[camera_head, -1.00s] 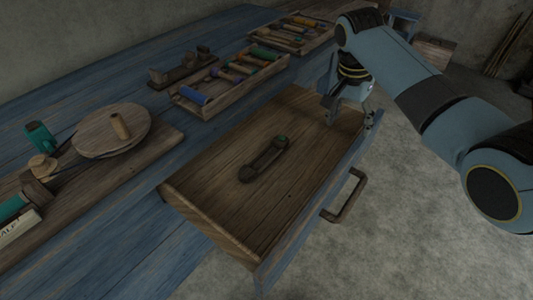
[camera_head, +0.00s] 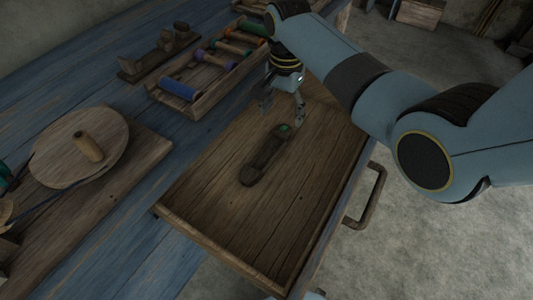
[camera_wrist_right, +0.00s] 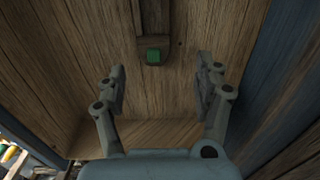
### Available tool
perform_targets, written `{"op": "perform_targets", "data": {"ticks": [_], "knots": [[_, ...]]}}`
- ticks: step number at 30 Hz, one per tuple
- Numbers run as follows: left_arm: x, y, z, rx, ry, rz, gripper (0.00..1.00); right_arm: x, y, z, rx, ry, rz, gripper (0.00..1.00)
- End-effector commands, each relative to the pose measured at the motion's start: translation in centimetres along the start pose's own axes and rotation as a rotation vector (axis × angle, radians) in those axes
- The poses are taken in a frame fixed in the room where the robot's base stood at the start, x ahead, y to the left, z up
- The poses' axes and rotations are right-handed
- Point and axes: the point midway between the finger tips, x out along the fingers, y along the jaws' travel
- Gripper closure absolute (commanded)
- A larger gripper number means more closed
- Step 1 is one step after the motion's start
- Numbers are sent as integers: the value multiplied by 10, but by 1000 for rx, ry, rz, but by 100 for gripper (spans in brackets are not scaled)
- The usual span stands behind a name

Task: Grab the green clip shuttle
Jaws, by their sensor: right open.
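The green clip shuttle (camera_head: 264,157) is a dark wooden bar with a small green clip at its far end. It lies in the open wooden drawer (camera_head: 215,205). My right gripper (camera_head: 283,113) is open and empty above the drawer, just beyond the shuttle's green end. In the right wrist view the shuttle's green end (camera_wrist_right: 153,56) shows ahead of the open fingers (camera_wrist_right: 162,90), roughly midway between their lines and apart from them. The rest of the shuttle runs out of the top of that view. My left gripper is not seen.
A tray of colored spools (camera_head: 204,96) stands on the blue bench to the left of the drawer. A round wooden disc with a peg (camera_head: 75,152) lies farther left. The drawer's front panel has a handle (camera_head: 367,196) on the right. The drawer floor around the shuttle is clear.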

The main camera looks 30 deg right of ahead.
Motion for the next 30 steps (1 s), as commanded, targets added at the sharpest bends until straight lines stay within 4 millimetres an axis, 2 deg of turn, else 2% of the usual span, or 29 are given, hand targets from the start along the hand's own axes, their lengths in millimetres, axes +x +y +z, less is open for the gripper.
{"op": "perform_targets", "data": {"ticks": [6, 9, 18, 22, 30], "knots": [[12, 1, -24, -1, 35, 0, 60, 35, 8, -5, 1, -1, 4, 31], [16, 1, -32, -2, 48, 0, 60, 46, 8, -4, 1, -1, 3, 31], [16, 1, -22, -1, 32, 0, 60, 49, 7, -4, 0, 0, 1, 32], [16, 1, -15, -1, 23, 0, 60, 49, 7, -4, 0, 0, 1, 49], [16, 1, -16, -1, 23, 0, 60, 49, 8, -4, 0, 0, 2, 84]]}}
